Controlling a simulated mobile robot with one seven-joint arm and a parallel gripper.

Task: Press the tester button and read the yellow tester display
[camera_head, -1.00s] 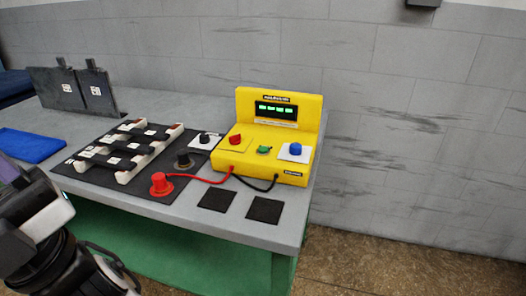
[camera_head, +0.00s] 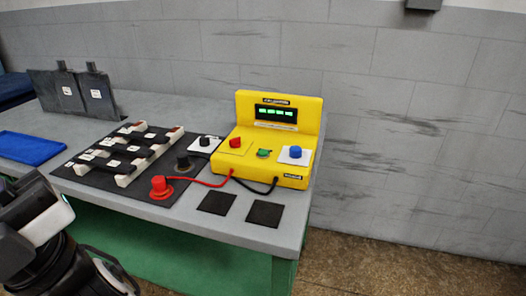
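The yellow tester (camera_head: 262,177) stands at the right end of the grey table. Its dark display (camera_head: 276,113) shows several lit green characters, too small to read. On its sloped front sit a red knob (camera_head: 235,142), a green button-like part (camera_head: 264,153) and a blue button (camera_head: 295,152) on a white plate. Which one is the tester button I cannot tell. Part of my arm shows at the lower left, apart from the tester. My gripper's fingertips cannot be made out.
A red probe (camera_head: 160,188) and a black probe (camera_head: 184,162) are wired to the tester. Black bars in white holders (camera_head: 124,180) lie on a dark mat to the left. Two black squares (camera_head: 265,213) lie in front.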

